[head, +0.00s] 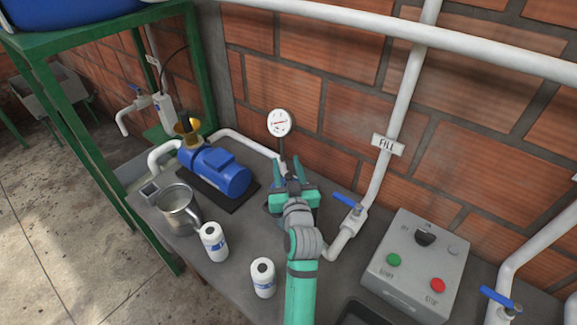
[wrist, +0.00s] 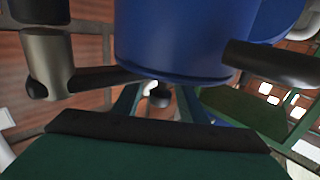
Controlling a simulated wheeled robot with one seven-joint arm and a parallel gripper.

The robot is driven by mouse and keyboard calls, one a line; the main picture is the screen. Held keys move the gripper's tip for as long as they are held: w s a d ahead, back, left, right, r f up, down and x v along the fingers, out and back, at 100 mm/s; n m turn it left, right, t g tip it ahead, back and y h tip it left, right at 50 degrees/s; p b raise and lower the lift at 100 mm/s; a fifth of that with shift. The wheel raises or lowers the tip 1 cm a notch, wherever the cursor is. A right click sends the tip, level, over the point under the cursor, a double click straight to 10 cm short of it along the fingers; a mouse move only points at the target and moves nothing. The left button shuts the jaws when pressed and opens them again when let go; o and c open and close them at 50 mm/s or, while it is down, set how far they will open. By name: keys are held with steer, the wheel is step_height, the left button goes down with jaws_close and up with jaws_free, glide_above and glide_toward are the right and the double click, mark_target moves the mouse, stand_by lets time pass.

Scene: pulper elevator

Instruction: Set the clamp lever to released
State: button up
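I cannot pick out a clamp lever with certainty in either view. My gripper (head: 290,168) is in the middle of the head view, over the bench in front of the brick wall. Its two teal fingers stand apart, with nothing seen held between them. It is right of the blue pump (head: 222,172) and just below the round gauge (head: 279,123). In the wrist view my gripper (wrist: 158,103) also has its fingers apart. A large blue cylinder (wrist: 185,40) with dark bars beside it fills the upper part there; I cannot tell what it is.
A blue-handled valve (head: 348,202) stands right of my gripper. A green stand (head: 112,130) is at left.

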steer(key=s, duration=0.7)
steer(key=s+d, duration=0.1)
steer(key=s, duration=0.2)
steer(key=shift+s, duration=0.35)
